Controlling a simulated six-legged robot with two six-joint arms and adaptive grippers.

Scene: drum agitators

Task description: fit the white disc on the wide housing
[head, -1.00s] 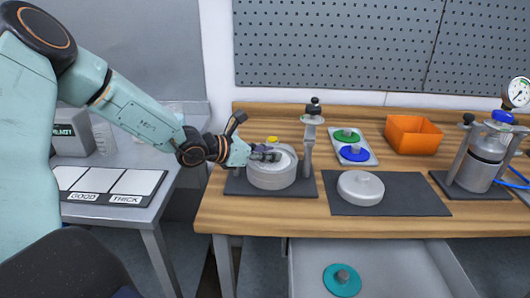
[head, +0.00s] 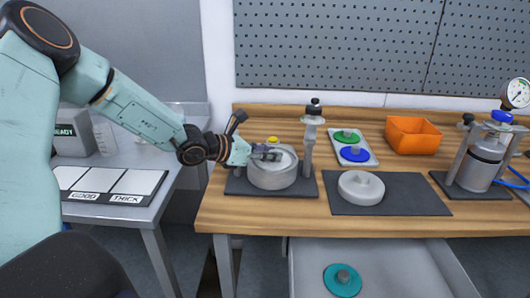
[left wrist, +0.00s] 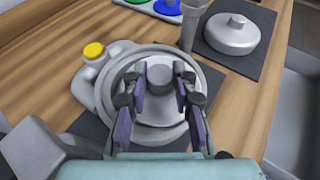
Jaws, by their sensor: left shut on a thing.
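My right gripper is not in view.
A grey lid-like part (head: 361,190) lies on another dark mat (head: 425,195). A tray (head: 370,157) holds a green and a blue disc, beside an orange bin (head: 413,136). A gauge unit (head: 485,160) stands at right. A teal disc (head: 342,283) lies in the open drawer.

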